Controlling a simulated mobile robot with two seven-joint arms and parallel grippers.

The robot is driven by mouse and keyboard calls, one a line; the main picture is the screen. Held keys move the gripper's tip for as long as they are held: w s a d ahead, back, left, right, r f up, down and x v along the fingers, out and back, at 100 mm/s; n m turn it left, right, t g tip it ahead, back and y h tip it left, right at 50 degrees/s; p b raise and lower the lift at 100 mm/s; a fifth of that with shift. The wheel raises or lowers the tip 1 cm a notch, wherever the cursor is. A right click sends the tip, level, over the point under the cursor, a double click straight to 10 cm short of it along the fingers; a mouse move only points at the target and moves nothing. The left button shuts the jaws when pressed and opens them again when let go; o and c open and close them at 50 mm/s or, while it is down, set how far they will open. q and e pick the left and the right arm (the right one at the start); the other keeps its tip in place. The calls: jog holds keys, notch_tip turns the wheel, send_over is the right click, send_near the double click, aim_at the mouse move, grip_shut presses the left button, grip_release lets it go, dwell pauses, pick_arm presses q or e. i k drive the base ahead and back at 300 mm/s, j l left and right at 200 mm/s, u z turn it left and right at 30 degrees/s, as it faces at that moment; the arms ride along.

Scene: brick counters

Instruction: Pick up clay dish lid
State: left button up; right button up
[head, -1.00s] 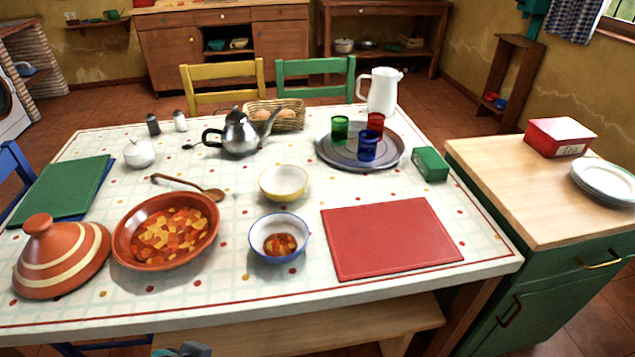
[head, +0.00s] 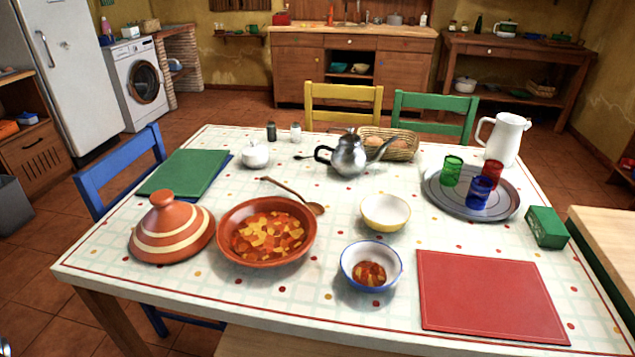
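The clay dish lid (head: 172,232) is a terracotta cone with cream bands and a rounded knob on top. It sits upright on the tablecloth at the front left of the table. The clay dish (head: 230,252), full of orange and yellow stew, stands uncovered just to its right. No gripper is near the lid. Neither of my grippers can be made out in the head view; only a small shiny piece shows at the lower left edge.
A wooden spoon (head: 290,194) lies behind the dish. A blue-rimmed bowl (head: 371,283) and red placemat (head: 490,297) are to the right. The front left table corner is clear.

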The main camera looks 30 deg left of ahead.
aim_at(173, 232)
jog(key=u, duration=1.8)
jog(key=i+j+z, duration=0.15)
jog(key=j, duration=0.2)
jog(key=i+j+z, duration=0.15)
jog(key=j, duration=0.25)
